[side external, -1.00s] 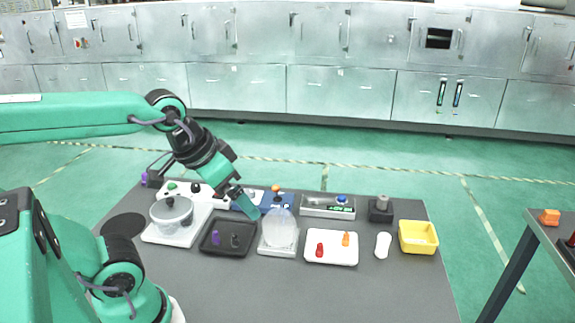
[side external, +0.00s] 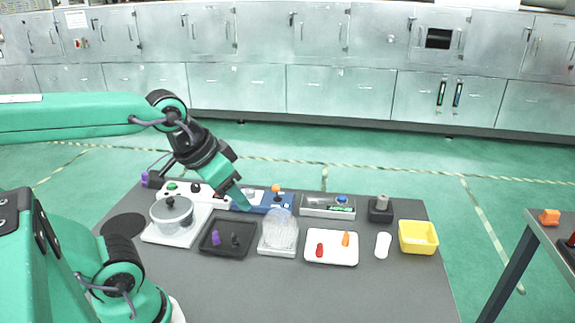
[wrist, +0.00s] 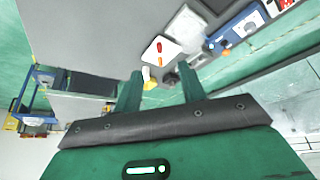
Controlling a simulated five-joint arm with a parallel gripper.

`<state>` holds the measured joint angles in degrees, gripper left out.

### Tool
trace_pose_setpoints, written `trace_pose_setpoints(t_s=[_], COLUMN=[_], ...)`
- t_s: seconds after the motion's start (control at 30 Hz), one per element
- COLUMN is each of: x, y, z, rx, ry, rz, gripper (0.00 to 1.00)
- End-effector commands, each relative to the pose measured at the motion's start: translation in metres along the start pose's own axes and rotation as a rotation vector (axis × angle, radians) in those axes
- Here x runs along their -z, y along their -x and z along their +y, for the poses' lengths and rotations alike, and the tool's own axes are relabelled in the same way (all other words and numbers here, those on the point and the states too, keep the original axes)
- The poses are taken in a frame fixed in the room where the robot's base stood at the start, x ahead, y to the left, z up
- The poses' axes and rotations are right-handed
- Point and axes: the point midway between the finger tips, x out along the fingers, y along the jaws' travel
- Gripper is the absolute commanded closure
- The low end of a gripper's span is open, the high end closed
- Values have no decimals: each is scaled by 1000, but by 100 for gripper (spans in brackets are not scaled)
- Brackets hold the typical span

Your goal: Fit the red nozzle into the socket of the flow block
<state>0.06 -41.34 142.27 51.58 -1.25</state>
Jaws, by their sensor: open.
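The red nozzle (side external: 320,250) stands on a white tray (side external: 333,260), beside an orange piece (side external: 345,239). The tray also shows in the wrist view (wrist: 150,53), with small red and orange pieces on it. A dark block with a grey round top (side external: 380,213) stands at the back right of the table; it looks like the flow block, but its socket is too small to make out. My gripper (side external: 243,205) is open and empty, above the back of the table, well left of the nozzle. In the wrist view my two fingers (wrist: 160,88) stand apart.
A clear dome on a pale base (side external: 279,251) lies between my gripper and the white tray. A black tray (side external: 228,251), a pot (side external: 172,215), a blue panel (side external: 275,207), a grey box (side external: 327,211), a white oval piece (side external: 382,246) and a yellow bin (side external: 418,249) stand around. The front table is clear.

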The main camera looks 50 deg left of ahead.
Motion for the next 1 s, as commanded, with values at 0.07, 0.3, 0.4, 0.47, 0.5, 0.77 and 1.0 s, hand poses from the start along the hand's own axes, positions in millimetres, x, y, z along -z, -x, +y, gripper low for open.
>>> trace_pose_setpoints(t_s=[0.07,0.3,0.4,0.47,0.5,0.77,1.0], x=[5,30,43,50,55,82,103], y=[-3,-18,-28,-34,-39,-74,-116], z=[1,3,4,5,6,10,14], rx=[0,4,9,13,16,44,81], ry=[20,126,182,215,237,378,506], rz=[-16,-82,-116,-135,-148,-231,-305], gripper=[59,59,59,59,59,59,59])
